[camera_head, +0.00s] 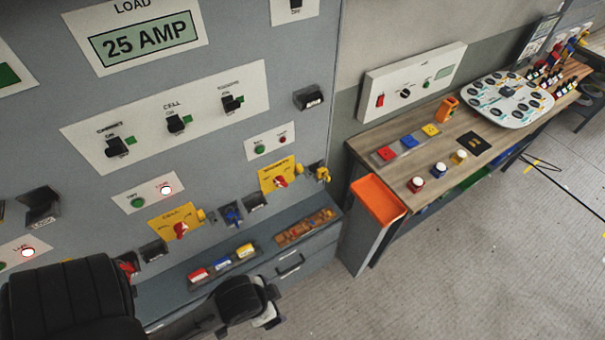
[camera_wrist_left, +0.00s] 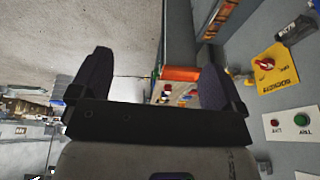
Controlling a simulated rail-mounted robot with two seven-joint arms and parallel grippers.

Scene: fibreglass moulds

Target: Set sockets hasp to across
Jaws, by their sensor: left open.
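Two yellow plates with red rotary knobs are on the grey panel, one at the right (camera_head: 268,180) and one lower left (camera_head: 160,230). Their labels are too small to read surely. A yellow hasp-like piece (camera_head: 323,174) sits beside the right plate at the panel's edge; another (camera_head: 203,216) is beside the lower-left plate. I cannot tell the exact angle of either. In the left wrist view a yellow plate (camera_wrist_left: 283,60) is at the right, beyond the fingers. My left gripper (camera_head: 272,305) is open, in front of the panel's lower part; its fingers (camera_wrist_left: 155,85) hold nothing visible.
A wooden bench (camera_head: 365,150) with an orange bin (camera_head: 378,200) stands right. Floor in front is clear.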

